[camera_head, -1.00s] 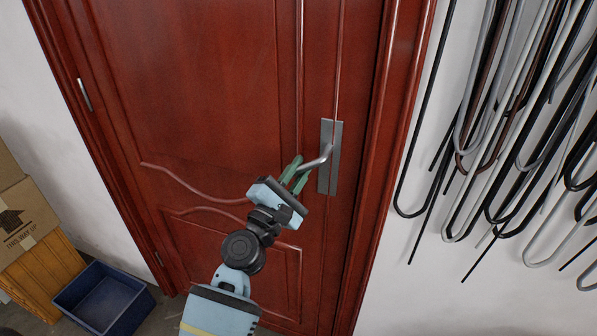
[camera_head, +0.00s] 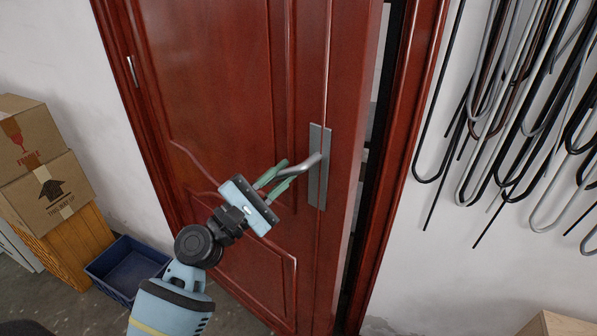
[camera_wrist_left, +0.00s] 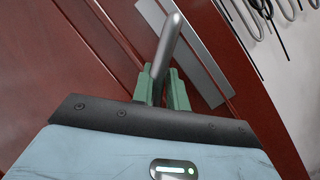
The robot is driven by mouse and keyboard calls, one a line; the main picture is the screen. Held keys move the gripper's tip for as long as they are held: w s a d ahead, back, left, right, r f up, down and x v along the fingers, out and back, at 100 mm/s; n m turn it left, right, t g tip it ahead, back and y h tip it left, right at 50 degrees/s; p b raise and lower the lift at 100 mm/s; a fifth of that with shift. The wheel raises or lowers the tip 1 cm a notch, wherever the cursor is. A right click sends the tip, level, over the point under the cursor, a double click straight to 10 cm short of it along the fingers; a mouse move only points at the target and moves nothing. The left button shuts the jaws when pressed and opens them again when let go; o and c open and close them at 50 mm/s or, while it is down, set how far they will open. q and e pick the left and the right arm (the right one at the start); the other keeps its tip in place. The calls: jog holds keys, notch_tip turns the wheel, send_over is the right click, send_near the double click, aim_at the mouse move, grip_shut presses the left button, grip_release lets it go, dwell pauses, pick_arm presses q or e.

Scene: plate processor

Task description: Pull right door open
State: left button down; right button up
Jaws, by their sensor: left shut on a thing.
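The red-brown wooden door (camera_head: 228,90) stands ajar, with a dark gap (camera_head: 378,130) between its right edge and the frame (camera_head: 408,130). Its hinges are on the left side. A metal lever handle (camera_head: 302,168) on a grey plate (camera_head: 319,165) is near the door's right edge. My left gripper (camera_head: 272,180) is shut on the handle. In the left wrist view the green fingers (camera_wrist_left: 162,88) stand on both sides of the handle (camera_wrist_left: 168,45). My right gripper is not in view.
Cardboard boxes (camera_head: 45,195) on a wooden crate (camera_head: 70,255) and a blue bin (camera_head: 125,268) stand at the left. Bent rods (camera_head: 540,100) hang on the right wall. Another box (camera_head: 560,325) shows at the lower right.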

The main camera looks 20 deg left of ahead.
pick_arm(q)
jog(key=s+a+m+g+h+b, duration=0.2)
jog(key=s+a, duration=0.3)
jog(key=s, duration=0.5)
jog(key=shift+s+a+h+b, duration=0.3)
jog(key=shift+h+b, duration=0.1)
jog(key=shift+h, duration=0.2)
jog(key=c, duration=1.4)
grip_release()
jog(key=shift+d, duration=0.1)
jog(key=shift+s, duration=0.1)
jog(key=b+v, duration=0.2)
jog(key=v, duration=0.5)
jog(key=shift+s+a+f, duration=0.1)
jog(key=shift+s+a, duration=0.15)
jog(key=shift+a, duration=0.05)
